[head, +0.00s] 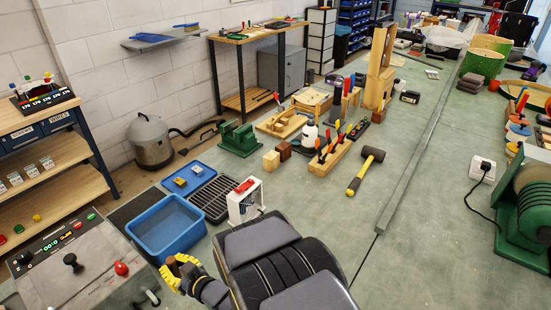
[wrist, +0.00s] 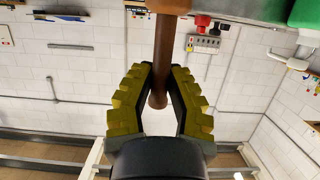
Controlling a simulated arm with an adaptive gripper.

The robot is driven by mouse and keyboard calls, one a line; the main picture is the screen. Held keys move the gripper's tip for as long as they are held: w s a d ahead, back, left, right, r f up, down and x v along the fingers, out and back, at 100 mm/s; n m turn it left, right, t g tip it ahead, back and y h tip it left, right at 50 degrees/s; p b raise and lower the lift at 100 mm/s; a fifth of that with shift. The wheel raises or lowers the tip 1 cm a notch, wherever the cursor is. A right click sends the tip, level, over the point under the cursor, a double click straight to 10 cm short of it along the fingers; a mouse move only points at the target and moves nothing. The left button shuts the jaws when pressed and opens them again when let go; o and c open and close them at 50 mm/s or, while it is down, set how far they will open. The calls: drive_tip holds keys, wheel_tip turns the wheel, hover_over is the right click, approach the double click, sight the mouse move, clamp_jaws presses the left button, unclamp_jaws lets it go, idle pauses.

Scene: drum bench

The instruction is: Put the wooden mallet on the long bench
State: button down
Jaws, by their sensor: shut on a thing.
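My gripper (head: 178,268) shows at the lower left of the head view, with yellow pads, beside the blue basin. In the wrist view my gripper (wrist: 160,80) is shut on a brown wooden handle (wrist: 164,55), which runs up out of the picture. It looks like the wooden mallet's handle; its head cannot be made out. A wood-topped bench (head: 235,39) with dark legs stands by the wall at the back, away from my gripper. I cannot tell if this is the long bench. Another mallet (head: 370,157), black-headed and yellow-handled, lies on the green surface.
The blue basin (head: 165,232) and a black grate (head: 214,198) lie near my gripper. A control panel (head: 75,262) is at the lower left. A wooden tool rack (head: 325,166), a long grey rail (head: 415,155) and a green machine (head: 525,205) stand farther right.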

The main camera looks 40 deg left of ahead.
drive_tip(key=w+d+r+m+t+h, duration=0.1)
drive_tip(key=w+d+r+m+t, duration=0.15)
drive_tip(key=w, duration=0.55)
drive_tip(key=w+d+r+m+t, duration=0.2)
drive_tip(key=w+d+t, duration=0.15)
drive_tip(key=w, duration=0.45)
drive_tip(key=w+d+r+m+t+h, duration=0.3)
drive_tip(key=w+d, duration=0.5)
drive_tip(key=d, duration=0.1)
drive_tip(key=w+d+r+m+t+h, duration=0.2)
drive_tip(key=w+d+m+t, duration=0.15)
drive_tip(key=w+d, duration=0.45)
drive_tip(key=w+d+r+m+h, duration=0.1)
drive_tip(key=d+r+m+h, duration=0.1)
drive_tip(key=d, duration=0.6)
drive_tip(key=w+d+r+m+t+h, duration=0.1)
drive_tip(key=d+r+m+h, duration=0.1)
drive_tip(key=d, duration=0.7)
drive_tip(key=w+d+r+m+t+h, duration=0.1)
drive_tip(key=w+d+r+m+h, duration=0.1)
drive_tip(key=d, duration=0.6)
drive_tip(key=m+h, duration=0.1)
drive_tip(key=h, duration=0.1)
drive_tip(key=shift+d+h, duration=0.3)
drive_tip(key=shift+r, duration=0.1)
